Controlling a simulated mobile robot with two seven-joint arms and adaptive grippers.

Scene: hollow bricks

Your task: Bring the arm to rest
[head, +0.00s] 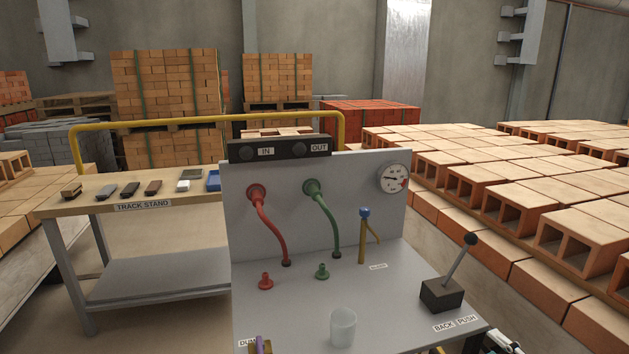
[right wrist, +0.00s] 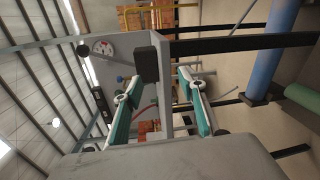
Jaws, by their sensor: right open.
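My right gripper shows in the right wrist view (right wrist: 160,108) with its two teal-padded fingers apart and nothing visible between them. In the head view, only a dark and white part of what looks like my right arm or gripper shows at the lower right edge. It is beside the front right corner of the grey bench panel (head: 290,320), near the BACK/PUSH label. The black lever box (head: 441,295) stands on that bench with its lever tilted up to the right. The box also appears in the right wrist view (right wrist: 147,64). My left gripper is not in view.
The bench carries a red hose (head: 268,225), a green hose (head: 328,220), a gauge (head: 393,178) and a translucent cup (head: 342,328). Hollow bricks (head: 520,205) fill the right side.

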